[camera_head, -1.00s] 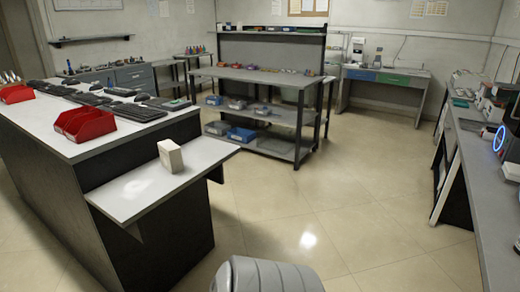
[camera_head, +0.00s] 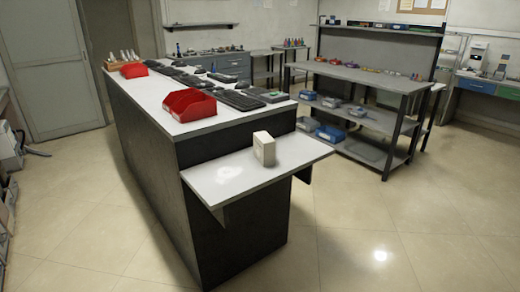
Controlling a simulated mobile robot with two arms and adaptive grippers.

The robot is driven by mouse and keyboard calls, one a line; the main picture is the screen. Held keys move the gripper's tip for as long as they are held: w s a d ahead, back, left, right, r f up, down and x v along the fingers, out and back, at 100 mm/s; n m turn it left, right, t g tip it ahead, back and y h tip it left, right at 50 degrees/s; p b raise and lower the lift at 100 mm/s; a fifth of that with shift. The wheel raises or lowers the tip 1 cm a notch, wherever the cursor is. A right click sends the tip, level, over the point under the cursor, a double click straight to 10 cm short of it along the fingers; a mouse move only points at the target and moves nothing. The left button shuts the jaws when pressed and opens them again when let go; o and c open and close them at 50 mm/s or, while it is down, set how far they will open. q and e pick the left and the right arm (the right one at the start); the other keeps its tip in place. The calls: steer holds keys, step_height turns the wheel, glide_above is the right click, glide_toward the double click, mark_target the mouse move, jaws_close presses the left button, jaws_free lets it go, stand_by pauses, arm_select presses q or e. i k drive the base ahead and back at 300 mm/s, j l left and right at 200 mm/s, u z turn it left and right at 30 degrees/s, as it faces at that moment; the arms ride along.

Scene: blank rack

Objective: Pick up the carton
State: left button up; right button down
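The carton (camera_head: 264,149) is a small cream-white box. It stands upright on a white side shelf (camera_head: 228,184) fixed to the near end of a long counter. It is near the middle of the picture and nothing covers it. Neither of my grippers shows in the head view.
The counter (camera_head: 150,97) bears red bins (camera_head: 188,105) and several dark keyboards (camera_head: 240,100). A grey shelf rack (camera_head: 360,75) with blue bins stands at the back right. The floor (camera_head: 380,225) in front and to the right is clear. A door (camera_head: 45,70) is at the back left.

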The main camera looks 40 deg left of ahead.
mark_target(264, 145)
steer(key=u, duration=1.2)
steer(key=i+l+u, duration=0.15)
steer(key=i, duration=0.15)
steer(key=i+u, duration=0.2)
steer(key=i+l, duration=0.05)
steer(key=i, duration=0.05)
